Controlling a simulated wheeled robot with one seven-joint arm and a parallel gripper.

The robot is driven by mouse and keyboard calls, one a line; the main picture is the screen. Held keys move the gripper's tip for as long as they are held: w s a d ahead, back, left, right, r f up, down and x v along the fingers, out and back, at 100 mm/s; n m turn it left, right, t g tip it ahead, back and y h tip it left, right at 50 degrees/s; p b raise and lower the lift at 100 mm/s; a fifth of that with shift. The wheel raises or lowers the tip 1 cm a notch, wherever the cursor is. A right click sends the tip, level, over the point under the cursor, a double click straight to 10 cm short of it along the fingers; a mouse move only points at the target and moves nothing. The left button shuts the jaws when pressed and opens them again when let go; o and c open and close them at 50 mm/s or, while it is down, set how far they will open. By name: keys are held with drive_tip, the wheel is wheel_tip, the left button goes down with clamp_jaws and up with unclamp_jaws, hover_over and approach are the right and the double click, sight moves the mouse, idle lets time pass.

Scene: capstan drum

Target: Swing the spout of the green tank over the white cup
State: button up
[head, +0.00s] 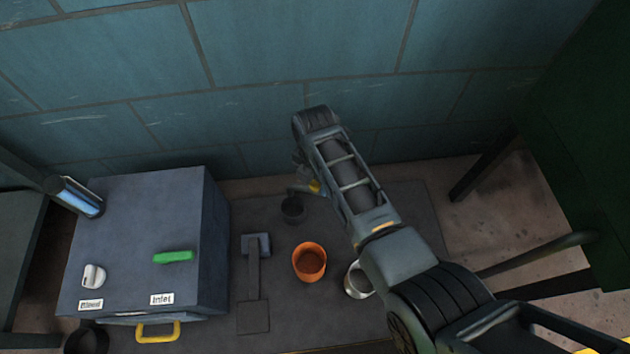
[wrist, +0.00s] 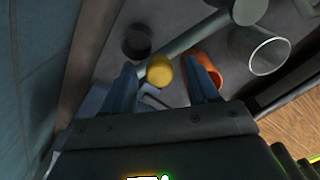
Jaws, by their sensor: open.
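My gripper (head: 304,184) is low near the wall in the head view, partly hidden by my arm. In the wrist view its fingers (wrist: 164,66) are open, with a yellow round knob (wrist: 159,71) showing between them; contact cannot be told. The knob also shows in the head view (head: 314,186). A grey bar (wrist: 198,36), perhaps the spout, runs from near the knob up and right to a grey cylinder (wrist: 248,8). The white cup (wrist: 265,52) is right of the orange cup; my arm partly covers it in the head view (head: 354,284).
An orange cup (head: 309,265) and a dark cup (head: 292,209) stand on the dark surface. A grey box (head: 140,235) with a green handle (head: 173,257) and a yellow handle (head: 158,331) is at left. A tiled wall (head: 290,60) stands behind; a dark green structure (head: 590,130) is right.

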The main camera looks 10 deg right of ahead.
clamp_jaws()
idle(0.6)
